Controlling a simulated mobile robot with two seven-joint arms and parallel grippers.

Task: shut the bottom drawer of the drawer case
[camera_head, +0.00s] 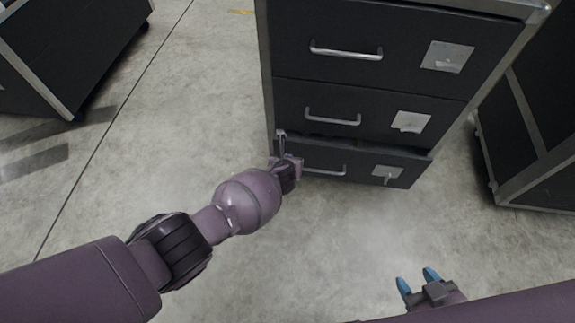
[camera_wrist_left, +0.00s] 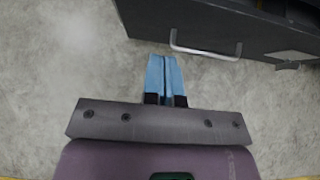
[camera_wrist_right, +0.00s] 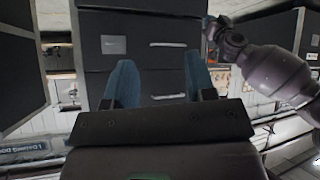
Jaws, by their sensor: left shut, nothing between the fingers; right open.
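The dark drawer case (camera_head: 366,55) has three drawers with metal handles and pale labels. The bottom drawer (camera_head: 345,172) stands out a little, with a dark gap along its top edge. My left gripper (camera_head: 287,166) is at the left end of the bottom drawer in the head view; its tips are hard to make out there. In the left wrist view its blue fingers (camera_wrist_left: 164,75) are shut and empty, near a drawer handle (camera_wrist_left: 205,50). My right gripper (camera_head: 417,279) is open and empty, low and apart from the case. The right wrist view shows its spread fingers (camera_wrist_right: 160,82) before the case (camera_wrist_right: 145,25).
A dark cabinet (camera_head: 535,110) stands close to the right of the case. Another dark case (camera_head: 65,45) stands at the far left. The concrete floor (camera_head: 330,235) in front of the drawers is clear.

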